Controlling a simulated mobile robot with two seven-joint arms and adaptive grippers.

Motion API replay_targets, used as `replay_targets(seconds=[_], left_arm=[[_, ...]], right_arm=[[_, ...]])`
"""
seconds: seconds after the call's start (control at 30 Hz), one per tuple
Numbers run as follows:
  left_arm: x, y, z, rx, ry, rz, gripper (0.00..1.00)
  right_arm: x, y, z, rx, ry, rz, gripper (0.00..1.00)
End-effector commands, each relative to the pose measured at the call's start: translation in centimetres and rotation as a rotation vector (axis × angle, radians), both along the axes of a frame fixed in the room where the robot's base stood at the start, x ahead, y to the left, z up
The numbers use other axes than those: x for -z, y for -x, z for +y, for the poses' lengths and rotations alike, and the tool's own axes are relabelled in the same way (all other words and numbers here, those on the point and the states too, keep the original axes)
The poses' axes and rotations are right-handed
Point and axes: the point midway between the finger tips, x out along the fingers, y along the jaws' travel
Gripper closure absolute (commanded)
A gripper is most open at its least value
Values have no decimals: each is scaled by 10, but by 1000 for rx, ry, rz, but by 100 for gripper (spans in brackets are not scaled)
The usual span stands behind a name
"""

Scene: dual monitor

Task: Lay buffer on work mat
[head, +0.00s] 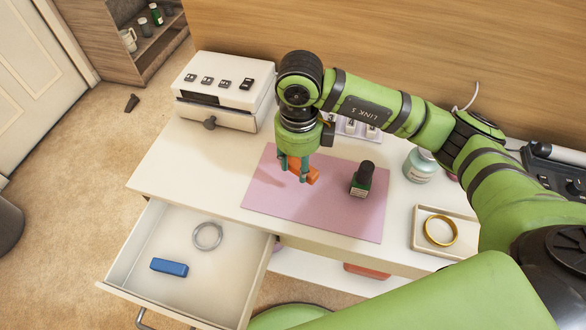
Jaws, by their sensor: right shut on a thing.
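The orange block (313,175), which looks like the buffer, is between the fingers of my right gripper (293,171). The gripper points down and is shut on the block. Both are over the upper middle of the pink work mat (265,200), which lies flat on the white desk. I cannot tell whether the block touches the mat or is held just above it. The fingers hide part of the block. My left gripper is not in view.
A jar (420,166) and a tray with a gold ring (440,230) are farther right. The open drawer (190,285) holds a blue block (169,267) and a grey ring (208,236). The mat's front is clear.

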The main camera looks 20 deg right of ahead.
Motion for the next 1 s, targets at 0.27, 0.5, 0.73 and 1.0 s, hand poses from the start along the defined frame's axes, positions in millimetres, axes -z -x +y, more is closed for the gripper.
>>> replay_targets(seconds=[0.27, 0.5, 0.73, 1.0], left_arm=[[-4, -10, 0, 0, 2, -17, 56], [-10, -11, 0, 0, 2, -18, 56], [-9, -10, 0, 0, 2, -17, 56], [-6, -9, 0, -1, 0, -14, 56]], right_arm=[[16, -9, 11, 1, 2, 3, 78], [47, -9, 11, 1, 2, 1, 78], [49, -10, 11, -1, 1, -2, 78], [52, -9, 10, 0, 2, -1, 37]])
